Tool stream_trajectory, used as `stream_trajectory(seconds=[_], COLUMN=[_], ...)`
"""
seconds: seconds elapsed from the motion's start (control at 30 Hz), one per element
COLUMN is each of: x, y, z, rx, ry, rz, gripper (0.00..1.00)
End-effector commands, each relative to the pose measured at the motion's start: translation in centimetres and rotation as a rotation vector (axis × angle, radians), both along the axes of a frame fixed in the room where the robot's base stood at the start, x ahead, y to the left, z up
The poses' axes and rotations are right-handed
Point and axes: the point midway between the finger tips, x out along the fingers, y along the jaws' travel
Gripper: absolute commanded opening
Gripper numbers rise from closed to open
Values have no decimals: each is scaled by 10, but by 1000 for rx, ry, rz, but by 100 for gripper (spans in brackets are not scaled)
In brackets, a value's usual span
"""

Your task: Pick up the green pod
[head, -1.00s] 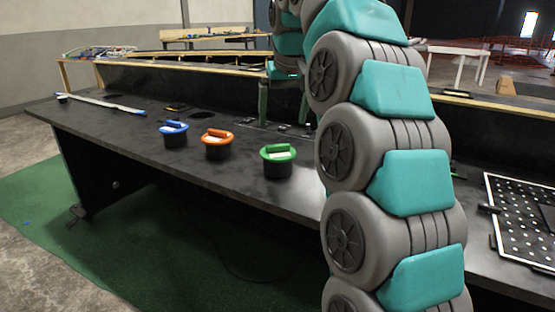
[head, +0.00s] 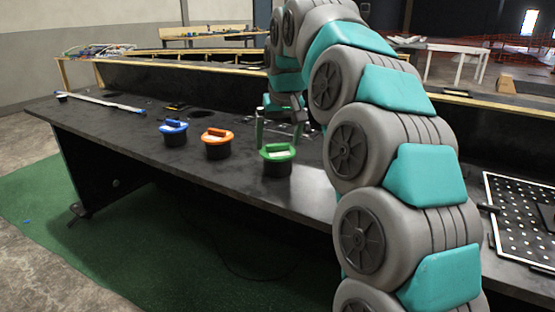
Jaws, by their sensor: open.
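The green pod (head: 277,162) stands upright on the black console table, a dark cylinder with a green rim and a green handle on top. My gripper (head: 278,140) is open, its green fingers pointing down. One finger shows just left of the pod's handle, and the other is harder to make out at the right. The fingers look to be over or just behind the pod; I cannot tell whether they touch it. My arm curves down to it from the right.
An orange pod (head: 217,143) and a blue pod (head: 174,133) stand to the left of the green one. A perforated panel (head: 522,212) lies at the right. A long pale bar (head: 100,103) lies at the far left. The table front left of the pods is clear.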

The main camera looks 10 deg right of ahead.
Motion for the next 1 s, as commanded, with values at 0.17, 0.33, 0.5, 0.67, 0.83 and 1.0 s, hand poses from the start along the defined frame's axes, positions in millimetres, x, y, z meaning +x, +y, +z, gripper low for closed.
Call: stream_trajectory(seconds=[0.17, 0.33, 0.5, 0.67, 0.83, 1.0], x=[0, 0, 0, 0, 0, 0], y=[0, 0, 0, 0, 0, 0], z=[0, 1, 1, 1, 1, 1], rx=[0, 0, 0, 0, 0, 0], ry=[0, 0, 0, -1, -1, -1], rz=[0, 0, 0, 0, 0, 0], gripper=[93, 74, 55, 37, 18, 17])
